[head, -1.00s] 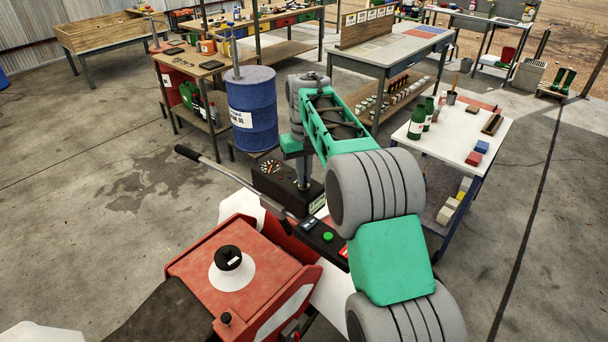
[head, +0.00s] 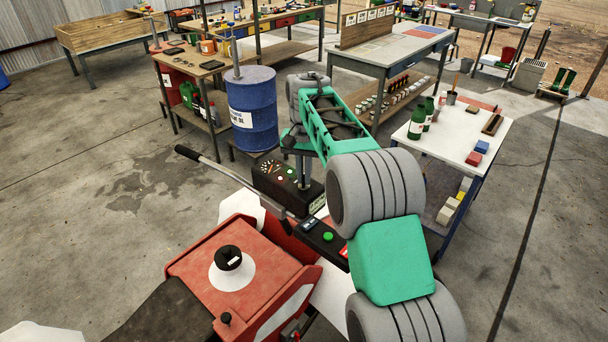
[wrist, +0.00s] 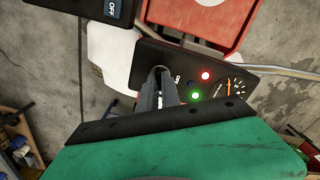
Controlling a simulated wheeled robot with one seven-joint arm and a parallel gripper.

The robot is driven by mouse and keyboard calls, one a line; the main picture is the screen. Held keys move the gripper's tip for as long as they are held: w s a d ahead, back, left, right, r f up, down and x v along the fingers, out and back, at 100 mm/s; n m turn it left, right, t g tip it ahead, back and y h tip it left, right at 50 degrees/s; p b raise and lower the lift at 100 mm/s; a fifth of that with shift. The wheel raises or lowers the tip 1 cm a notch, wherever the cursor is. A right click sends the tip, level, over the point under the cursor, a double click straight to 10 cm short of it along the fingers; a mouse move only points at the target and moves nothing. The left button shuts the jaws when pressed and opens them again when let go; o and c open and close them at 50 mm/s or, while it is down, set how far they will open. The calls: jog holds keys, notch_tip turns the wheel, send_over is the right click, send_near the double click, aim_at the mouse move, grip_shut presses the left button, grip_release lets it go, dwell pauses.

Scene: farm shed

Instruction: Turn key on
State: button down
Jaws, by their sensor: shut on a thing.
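The black control panel (head: 268,184) of the red machine stands below my gripper in the head view. In the wrist view the panel (wrist: 222,82) carries a gauge (wrist: 236,87), a lit red lamp (wrist: 205,75), a lit green lamp (wrist: 196,96) and a small white label that seems to read OFF. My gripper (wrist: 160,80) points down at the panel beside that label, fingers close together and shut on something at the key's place. The key itself is mostly hidden by the fingers, so its angle cannot be told. My gripper also shows in the head view (head: 303,184).
A second black box with a green button (head: 327,237) sits just in front. The red machine body (head: 240,270) fills the near side. A blue drum (head: 253,115) and a white-topped table (head: 455,135) stand behind and right.

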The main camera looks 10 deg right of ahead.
jog(key=shift+r, duration=0.1)
jog(key=c, duration=1.6)
grip_release()
jog(key=shift+o, duration=0.2)
notch_tip(320, 180, up, 7)
jog(key=shift+d+r+b, duration=0.1)
jog(key=shift+r+b, duration=0.05)
jog(key=shift+b, duration=0.4)
jog(key=shift+r, duration=0.2)
